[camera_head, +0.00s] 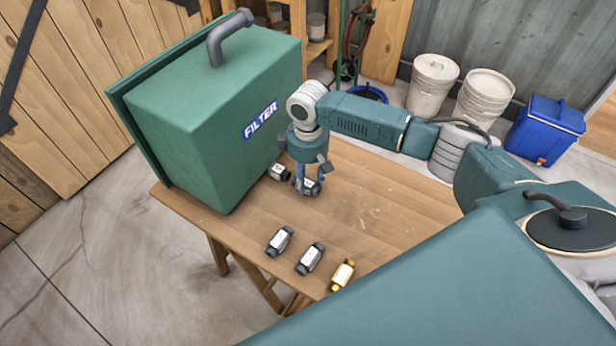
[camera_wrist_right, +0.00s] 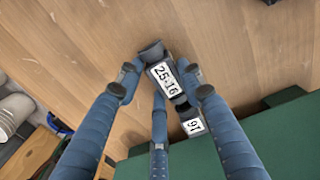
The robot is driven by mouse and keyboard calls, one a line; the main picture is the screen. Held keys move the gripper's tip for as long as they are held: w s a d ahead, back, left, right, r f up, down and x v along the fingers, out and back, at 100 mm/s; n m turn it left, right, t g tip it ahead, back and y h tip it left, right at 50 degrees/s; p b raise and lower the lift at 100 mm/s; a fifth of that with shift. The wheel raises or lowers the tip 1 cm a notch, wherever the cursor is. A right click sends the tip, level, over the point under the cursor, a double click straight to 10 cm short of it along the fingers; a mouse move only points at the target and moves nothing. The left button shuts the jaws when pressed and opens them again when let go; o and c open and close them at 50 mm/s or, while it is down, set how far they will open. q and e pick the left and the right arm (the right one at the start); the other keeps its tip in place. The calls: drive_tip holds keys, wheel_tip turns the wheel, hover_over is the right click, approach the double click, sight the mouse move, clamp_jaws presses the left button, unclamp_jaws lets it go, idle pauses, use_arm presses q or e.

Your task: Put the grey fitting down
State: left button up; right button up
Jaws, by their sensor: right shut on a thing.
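My right gripper (camera_head: 310,178) points down over the table, beside the green filter box. Its fingers, also in the right wrist view (camera_wrist_right: 163,80), are shut on a grey fitting (camera_head: 311,187). This fitting (camera_wrist_right: 165,72) has a white label reading 25-16. It is at or just above the tabletop; I cannot tell whether it touches. Another grey fitting (camera_head: 279,172) with a white label stands close by, against the box's side; it also shows in the right wrist view (camera_wrist_right: 194,126). My left gripper is not in view.
The large green filter box (camera_head: 215,120) fills the left of the wooden table (camera_head: 385,205). Two grey fittings (camera_head: 280,241) (camera_head: 310,258) and a brass one (camera_head: 342,275) lie near the front edge. The table's middle is clear. White buckets (camera_head: 432,85) and a blue cooler (camera_head: 545,130) stand behind.

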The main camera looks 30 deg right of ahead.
sight(308, 180)
drive_tip(key=shift+f, duration=0.1)
drive_tip(key=o, duration=1.2)
drive_tip(key=shift+c, duration=0.2)
wheel_tip(308, 180, up, 12)
drive_tip(key=b, duration=0.2)
